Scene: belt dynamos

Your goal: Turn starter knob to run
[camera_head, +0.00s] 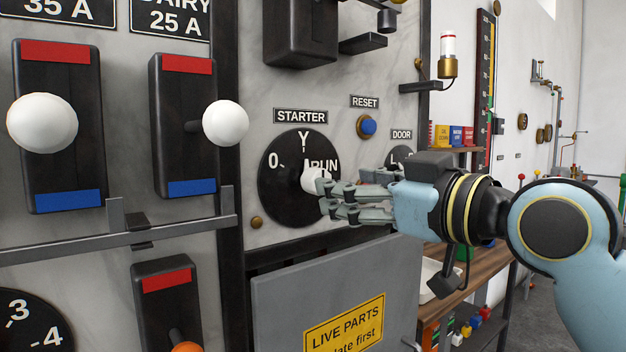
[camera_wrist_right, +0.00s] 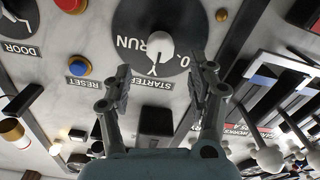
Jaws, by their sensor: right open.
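The starter knob (camera_head: 312,181) is a white knob on a round black dial (camera_head: 283,205) marked 0, Y and RUN, under a STARTER plate. A pale mark shows between the knob and Y, but I cannot tell surely where the knob points. In the wrist view the knob (camera_wrist_right: 160,44) lies just beyond the fingertips, roughly in line with the gap between them. My right gripper (camera_head: 325,199) comes in from the right, its fingers partly covering the dial's right side. In the wrist view its two fingers (camera_wrist_right: 162,76) are wide apart with nothing between them. My left gripper is out of view.
A blue RESET button (camera_head: 369,126) and a DOOR dial (camera_head: 399,157) sit right of the starter. Two switches with white ball handles (camera_head: 226,123) stick out at left, above a metal rail (camera_head: 120,239). A grey cover with a yellow LIVE PARTS sign (camera_head: 345,322) stands below.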

